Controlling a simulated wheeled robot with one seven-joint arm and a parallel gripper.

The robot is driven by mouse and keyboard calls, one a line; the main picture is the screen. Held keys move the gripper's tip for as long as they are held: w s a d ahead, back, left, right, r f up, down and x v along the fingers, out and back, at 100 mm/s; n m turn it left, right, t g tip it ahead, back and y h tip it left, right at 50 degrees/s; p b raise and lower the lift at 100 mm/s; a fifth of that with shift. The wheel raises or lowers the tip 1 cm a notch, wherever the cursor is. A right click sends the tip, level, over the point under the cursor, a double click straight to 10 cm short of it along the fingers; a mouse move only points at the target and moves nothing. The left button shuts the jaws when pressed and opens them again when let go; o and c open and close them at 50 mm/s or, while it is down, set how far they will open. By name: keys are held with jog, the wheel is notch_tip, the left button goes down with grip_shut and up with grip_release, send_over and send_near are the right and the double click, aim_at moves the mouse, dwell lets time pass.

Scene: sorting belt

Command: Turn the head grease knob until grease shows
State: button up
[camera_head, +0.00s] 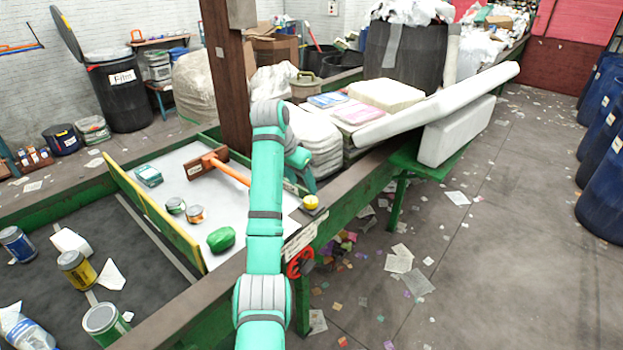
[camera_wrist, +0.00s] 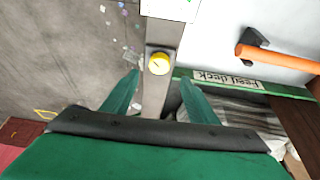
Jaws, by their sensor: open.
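A round yellow knob (camera_wrist: 159,63) sits on a dark plate on the belt's rail. It has a small dark mark on its face. In the head view the yellow knob (camera_head: 311,202) is at the corner of the white deck, right of my arm. My gripper (camera_wrist: 159,77) is open, its two green fingers spread either side of the rail just short of the knob in the wrist view. Nothing is between the fingertips, and the gap to the knob is hard to judge. In the head view my arm mostly hides the gripper. I see no grease at the knob.
A red handwheel (camera_head: 300,262) is below the rail. A brown post (camera_head: 228,80) stands behind. The floor to the right is littered with paper.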

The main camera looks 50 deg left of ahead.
jog(key=shift+v, duration=1.15)
jog(key=w+a+r+n+g+y, duration=0.25)
jog(key=w+r+n, duration=0.2)
jog(key=n, duration=0.65)
jog(key=n+g, duration=0.3)
jog(key=n, duration=0.4)
send_near(311, 200)
jog(key=shift+y, duration=0.35)
jog(key=x, duration=0.8)
jog(key=shift+d+f, duration=0.2)
jog(key=shift+f, duration=0.1)
